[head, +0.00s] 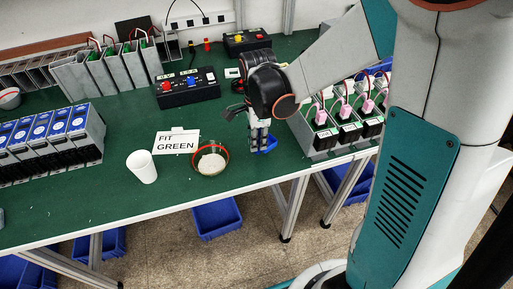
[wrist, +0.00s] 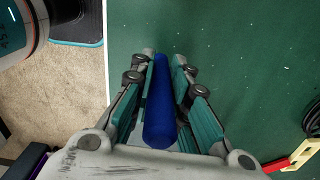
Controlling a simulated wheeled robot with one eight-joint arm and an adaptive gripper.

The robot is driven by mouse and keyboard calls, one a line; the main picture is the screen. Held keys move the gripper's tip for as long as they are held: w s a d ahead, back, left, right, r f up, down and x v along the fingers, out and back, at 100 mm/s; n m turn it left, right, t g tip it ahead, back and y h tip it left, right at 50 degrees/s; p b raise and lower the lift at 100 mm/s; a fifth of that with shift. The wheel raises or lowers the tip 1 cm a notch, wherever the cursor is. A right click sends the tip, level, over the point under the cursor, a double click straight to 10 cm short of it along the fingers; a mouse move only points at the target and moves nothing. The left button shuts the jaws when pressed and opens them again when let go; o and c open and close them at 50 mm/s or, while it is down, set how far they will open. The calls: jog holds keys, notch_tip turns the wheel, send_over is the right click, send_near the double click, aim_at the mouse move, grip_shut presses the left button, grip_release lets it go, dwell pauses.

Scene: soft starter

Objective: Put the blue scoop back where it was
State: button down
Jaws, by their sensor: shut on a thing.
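My gripper (head: 259,136) is over the green table, to the right of the bowl. It is shut on the blue scoop (head: 268,145); only a small blue part of the scoop shows below the fingers in the head view. In the wrist view the blue scoop (wrist: 160,105) is a long blue shape between the two fingers (wrist: 166,75). I cannot tell whether the scoop touches the table. A glass bowl (head: 210,160) with a red rim and pale contents stands left of my gripper.
A white cup (head: 142,167) and a "FIT GREEN" card (head: 176,142) are on the green table (head: 240,185). A black control box (head: 187,88) is behind, and a row of grey units with red wires (head: 322,135) stands close on the right. The table's front edge is near.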

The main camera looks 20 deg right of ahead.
jog(key=shift+f+b, duration=0.65)
jog(key=shift+f, duration=1.35)
jog(key=shift+f, duration=0.15)
jog(key=c, duration=1.5)
grip_release()
jog(key=shift+c, duration=0.2)
